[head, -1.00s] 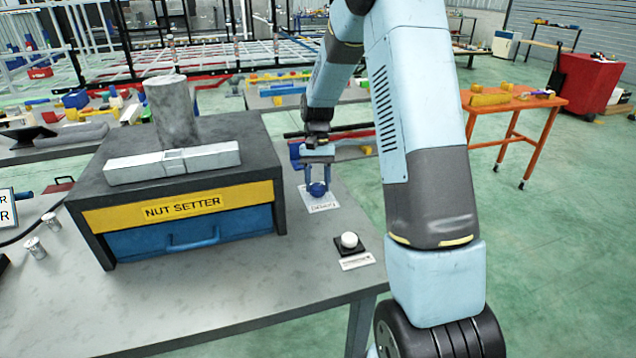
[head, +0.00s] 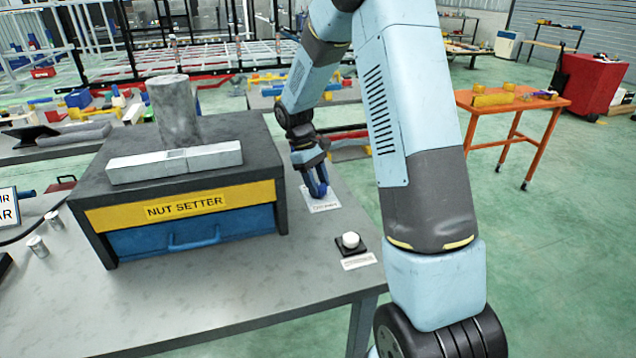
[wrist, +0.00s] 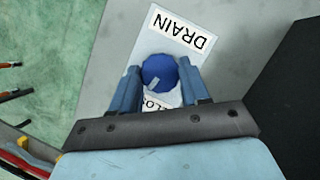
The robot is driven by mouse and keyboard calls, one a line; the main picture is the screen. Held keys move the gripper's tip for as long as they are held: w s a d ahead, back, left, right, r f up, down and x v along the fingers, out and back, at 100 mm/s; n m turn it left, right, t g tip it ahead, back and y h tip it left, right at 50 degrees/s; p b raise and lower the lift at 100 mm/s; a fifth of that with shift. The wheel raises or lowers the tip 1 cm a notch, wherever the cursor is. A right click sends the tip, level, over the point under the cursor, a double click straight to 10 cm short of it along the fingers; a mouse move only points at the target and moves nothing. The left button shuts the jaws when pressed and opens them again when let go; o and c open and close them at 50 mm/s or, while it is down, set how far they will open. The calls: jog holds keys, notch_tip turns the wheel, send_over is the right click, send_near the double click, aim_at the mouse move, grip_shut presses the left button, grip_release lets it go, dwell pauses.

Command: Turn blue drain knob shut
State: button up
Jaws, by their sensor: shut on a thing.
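The blue drain knob (wrist: 158,72) is round with a small light mark, and sits on a white plate labelled DRAIN (wrist: 180,34) in the wrist view. My gripper (wrist: 160,80) points down at it, with one blue finger on each side, shut on the knob. In the head view my gripper (head: 317,190) is at the white plate (head: 324,205) on the bench, right of the NUT SETTER box. The knob is mostly hidden there by the fingers. Part of a second label on the plate is covered by the gripper.
The dark NUT SETTER box (head: 100,200) with a blue drawer stands close left of my gripper. A white button on a black base (head: 350,241) is nearer the bench's front right. Open bench (head: 230,290) lies in front of the box.

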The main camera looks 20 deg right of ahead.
jog(key=shift+n+t+h, duration=0.3)
jog(key=shift+n, duration=0.6)
jog(key=o, duration=1)
jog(key=shift+o, duration=0.2)
jog(key=v, duration=1.3)
jog(key=shift+r, duration=0.35)
jog(key=shift+a, duration=0.15)
